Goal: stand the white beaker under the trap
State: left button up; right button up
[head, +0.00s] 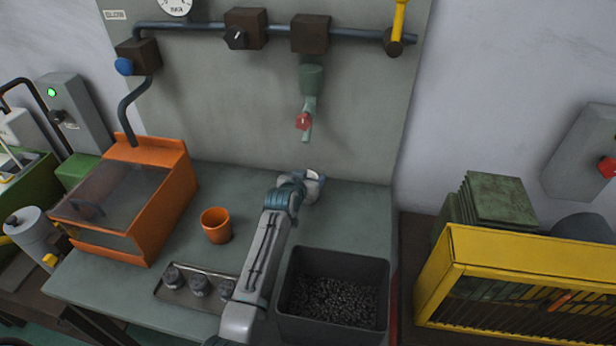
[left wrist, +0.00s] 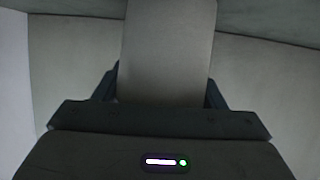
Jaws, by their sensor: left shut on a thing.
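The trap (head: 311,78) is a green bowl under a brown block on the pipe, with a drain tube and red tap (head: 303,121) below it. My left gripper (head: 306,185) is at the back of the bench, below the trap in the head view. It is shut on the white beaker (head: 318,187), which is mostly hidden behind the gripper. The beaker (left wrist: 168,50) fills the upper middle of the left wrist view, between the fingers. I cannot tell whether its base touches the bench. My right gripper is not in view.
An orange cup (head: 216,225) stands left of my arm, beside an orange box with a clear lid (head: 110,195). A tray with several dark parts (head: 198,285) and a grey bin of dark pieces (head: 333,298) are nearer. The bench's back right is clear.

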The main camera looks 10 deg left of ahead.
pick_arm(q)
jog(key=o, duration=1)
jog(key=shift+f, duration=0.1)
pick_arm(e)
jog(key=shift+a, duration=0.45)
pick_arm(q)
jog(key=shift+r, duration=0.2)
jog(key=shift+s, duration=0.3)
jog(key=shift+b+v, duration=0.95)
jog(key=shift+v, duration=4.8)
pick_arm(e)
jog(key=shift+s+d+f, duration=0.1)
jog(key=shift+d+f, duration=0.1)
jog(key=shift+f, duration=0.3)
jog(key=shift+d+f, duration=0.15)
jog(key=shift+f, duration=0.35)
pick_arm(q)
jog(key=shift+a, duration=0.1)
